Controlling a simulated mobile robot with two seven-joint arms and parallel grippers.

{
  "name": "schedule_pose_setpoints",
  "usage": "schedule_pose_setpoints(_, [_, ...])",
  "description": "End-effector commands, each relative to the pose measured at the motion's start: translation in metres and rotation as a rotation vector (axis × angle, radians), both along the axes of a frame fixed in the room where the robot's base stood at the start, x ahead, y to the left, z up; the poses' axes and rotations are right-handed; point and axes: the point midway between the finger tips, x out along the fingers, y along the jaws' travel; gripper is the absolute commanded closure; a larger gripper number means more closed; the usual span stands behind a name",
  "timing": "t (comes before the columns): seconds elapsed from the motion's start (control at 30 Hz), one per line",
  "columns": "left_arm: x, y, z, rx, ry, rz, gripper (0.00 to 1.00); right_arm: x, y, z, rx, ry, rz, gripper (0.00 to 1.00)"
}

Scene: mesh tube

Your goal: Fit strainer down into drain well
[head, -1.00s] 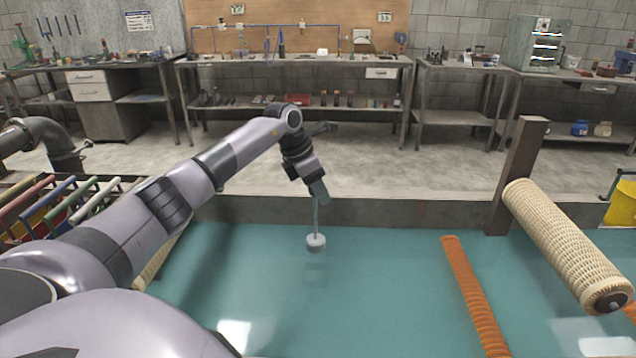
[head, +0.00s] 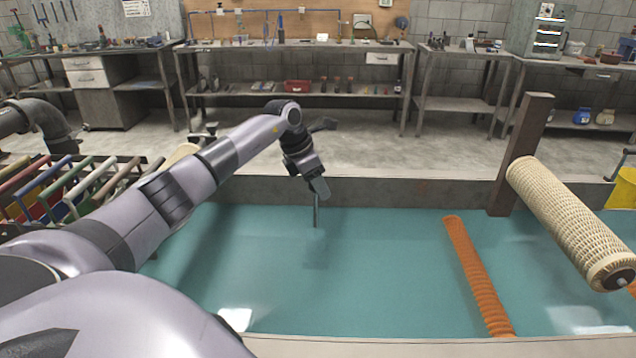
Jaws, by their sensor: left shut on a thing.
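My left gripper (head: 319,189) hangs over the teal water at the picture's middle, pointing down. It is shut on the thin, grey upright rod of what I take to be the strainer (head: 315,212). The rod enters the water just below the fingers. The strainer's lower end is hidden, and a faint darker patch shows in the water beneath it. I cannot make out the drain well under the surface. My right gripper is not in view.
A ribbed orange hose (head: 475,275) lies in the water to the right. Beyond it are a dark post (head: 520,150) and a woven beige tube (head: 570,222). A rack of coloured bars (head: 75,190) stands at left. A concrete ledge (head: 400,191) bounds the pool's far side.

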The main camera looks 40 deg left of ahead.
Motion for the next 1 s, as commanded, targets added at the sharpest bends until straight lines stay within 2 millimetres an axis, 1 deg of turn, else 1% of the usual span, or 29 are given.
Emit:
schedule_pose_setpoints(0.03, [0.0,0.0,-0.004,-0.001,-0.002,0.0,1.0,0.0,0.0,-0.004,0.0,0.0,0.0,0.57])
schedule_pose_setpoints(0.23, [0.0,0.0,-0.014,0.0,-0.002,0.0,1.0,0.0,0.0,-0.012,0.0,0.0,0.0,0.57])
schedule_pose_setpoints(0.6, [0.0,0.0,-0.032,0.001,0.0,0.0,1.0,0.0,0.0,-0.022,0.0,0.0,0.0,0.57])
schedule_pose_setpoints(1.0, [0.0,0.0,-0.043,0.0,-0.002,0.0,1.0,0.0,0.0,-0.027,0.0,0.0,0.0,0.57])
